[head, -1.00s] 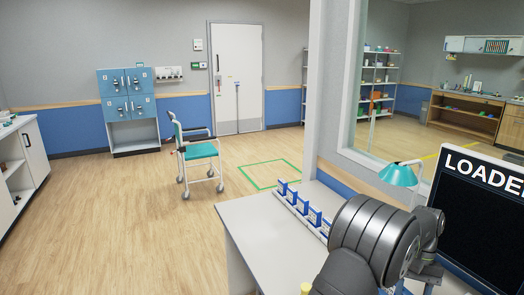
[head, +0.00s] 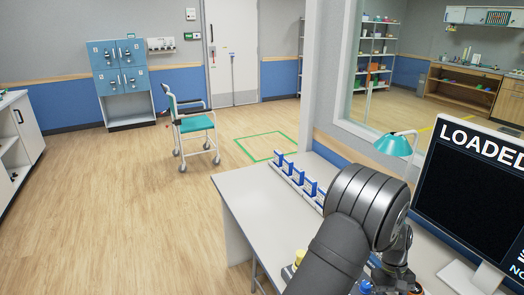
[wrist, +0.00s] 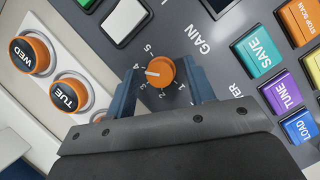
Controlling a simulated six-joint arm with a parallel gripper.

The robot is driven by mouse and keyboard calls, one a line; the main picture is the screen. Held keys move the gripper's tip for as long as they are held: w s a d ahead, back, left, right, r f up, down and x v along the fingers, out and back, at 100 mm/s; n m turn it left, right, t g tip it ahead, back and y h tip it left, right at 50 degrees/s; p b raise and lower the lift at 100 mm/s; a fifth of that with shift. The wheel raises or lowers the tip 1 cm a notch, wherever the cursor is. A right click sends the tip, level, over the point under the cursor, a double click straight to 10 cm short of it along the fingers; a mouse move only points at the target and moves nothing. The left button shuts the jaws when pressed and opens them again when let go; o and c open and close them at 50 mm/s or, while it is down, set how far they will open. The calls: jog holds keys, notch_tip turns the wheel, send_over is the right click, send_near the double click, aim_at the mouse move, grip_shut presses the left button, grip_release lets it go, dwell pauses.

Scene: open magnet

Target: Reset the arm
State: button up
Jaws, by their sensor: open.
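My arm (head: 365,210) reaches over the white desk in the head view. In the wrist view my gripper (wrist: 163,88) is open, with one blue-grey finger on each side of an orange GAIN knob (wrist: 160,72). The knob sits on a grey panel (wrist: 180,25) with a printed number scale. Its white pointer is turned toward the side of the scale near 3 and 4. I cannot tell whether the fingers touch the knob. Nothing is seen held. The fingertips are not clear in the head view.
Around the knob are SAVE (wrist: 259,51), TUNE (wrist: 287,92) and LOAD (wrist: 299,127) buttons, with WED (wrist: 30,53) and TUE (wrist: 69,95) knobs at left. A monitor (head: 470,190) reading LOADED and a teal lamp (head: 393,145) stand right of my arm. Blue-white boxes (head: 298,178) line the desk.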

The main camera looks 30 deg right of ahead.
jog(key=n+h, duration=0.1)
jog(key=n, duration=0.1)
jog(key=n+h, duration=0.1)
jog(key=n, duration=0.2)
jog(key=shift+a+n+g, duration=0.2)
jog(key=shift+n+g, duration=0.1)
jog(key=shift+v, duration=2)
jog(key=o, duration=1.1)
jog(key=w+a+r+t, duration=0.2)
jog(key=w+a+r, duration=0.3)
jog(key=r, duration=0.5)
jog(key=w+a+r+t, duration=0.3)
jog(key=w+a+r, duration=0.2)
jog(key=r, duration=0.4)
notch_tip(320, 180, down, 9)
jog(key=shift+s+f, duration=0.1)
jog(key=shift+f, duration=0.1)
